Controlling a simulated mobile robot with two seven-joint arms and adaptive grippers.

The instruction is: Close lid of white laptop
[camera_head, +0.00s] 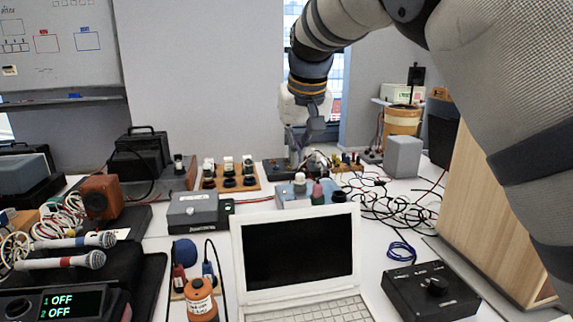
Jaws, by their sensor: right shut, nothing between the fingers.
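The white laptop (240,262) stands open on the white table at the lower middle. Its lid is raised, with a dark screen (297,252) facing me. Part of its keyboard (322,311) shows at the bottom edge, and the rest is cut off. My right gripper (298,150) hangs from the arm reaching in from the upper right. It appears above and beyond the laptop lid, apart from it. It is shut and empty. My left gripper is not in view.
A black control box (431,292) sits right of the laptop, near a wooden panel (478,215). Tangled cables (385,205) lie behind it. An orange bottle (201,300) and a grey box (193,211) stand left. Microphones (62,261) lie farther left.

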